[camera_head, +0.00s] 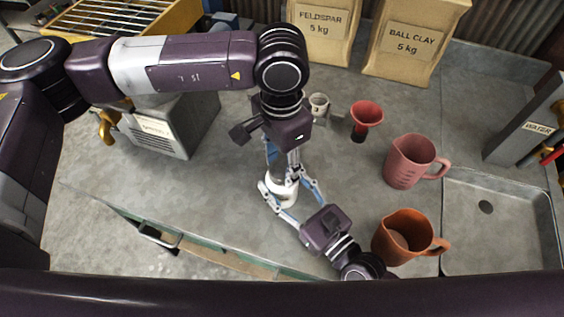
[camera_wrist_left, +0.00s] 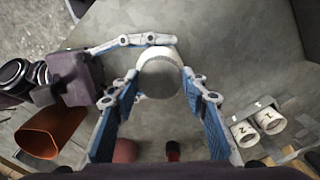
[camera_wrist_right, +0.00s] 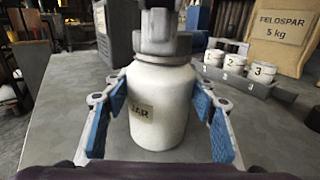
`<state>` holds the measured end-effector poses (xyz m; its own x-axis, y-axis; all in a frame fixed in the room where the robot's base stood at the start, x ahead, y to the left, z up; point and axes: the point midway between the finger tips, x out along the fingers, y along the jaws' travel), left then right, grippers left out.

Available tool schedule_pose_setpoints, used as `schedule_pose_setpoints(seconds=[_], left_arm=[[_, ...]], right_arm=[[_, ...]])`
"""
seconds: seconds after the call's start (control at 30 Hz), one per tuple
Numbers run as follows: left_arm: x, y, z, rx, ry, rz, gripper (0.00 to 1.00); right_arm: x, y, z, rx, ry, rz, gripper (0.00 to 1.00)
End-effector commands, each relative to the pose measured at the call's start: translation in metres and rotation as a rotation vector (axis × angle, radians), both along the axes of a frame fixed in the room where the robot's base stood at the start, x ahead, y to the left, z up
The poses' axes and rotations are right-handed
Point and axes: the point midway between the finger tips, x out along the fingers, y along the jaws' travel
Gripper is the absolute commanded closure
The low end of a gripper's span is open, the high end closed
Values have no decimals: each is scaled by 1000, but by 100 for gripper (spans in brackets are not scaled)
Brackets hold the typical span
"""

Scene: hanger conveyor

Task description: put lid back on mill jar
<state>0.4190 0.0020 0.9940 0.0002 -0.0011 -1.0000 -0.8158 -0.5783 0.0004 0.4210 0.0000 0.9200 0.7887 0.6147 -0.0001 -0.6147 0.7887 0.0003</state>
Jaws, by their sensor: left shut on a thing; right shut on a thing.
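The white mill jar (camera_wrist_right: 157,112), labelled JAR, stands upright on the grey bench. My right gripper (camera_wrist_right: 163,92) is shut on it from the side, one blue-padded finger on each side. The jar (camera_head: 279,190) also shows in the head view, below my left gripper (camera_head: 287,172). My left gripper points down over the jar's mouth, shut on the lid.
A red funnel (camera_head: 367,115), a white cup (camera_head: 319,103), a pink jug (camera_head: 408,163) and an orange jug (camera_head: 402,238) stand right of the jar. A sink (camera_head: 510,235) is at far right. Feldspar (camera_head: 322,28) and ball clay (camera_head: 411,38) bags stand behind.

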Motion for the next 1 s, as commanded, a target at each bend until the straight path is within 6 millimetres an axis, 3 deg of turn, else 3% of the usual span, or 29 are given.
schedule_pose_setpoints(seconds=[0.23,0.63,0.67,0.7,0.8,1.0], left_arm=[[1,0,1,0,-2,-338,83],[2,1,1,0,-3,-402,83],[2,1,1,0,-3,-402,57],[2,1,1,0,-3,-401,53],[2,1,1,0,-2,-401,42],[1,0,0,0,0,-401,42]], right_arm=[[0,0,0,-1,1,-1,100],[0,0,0,-1,1,-1,100],[0,0,0,-1,1,-1,100],[0,0,-1,-1,1,-1,100],[0,0,-1,-1,1,0,100],[0,0,-1,-1,1,0,100]])
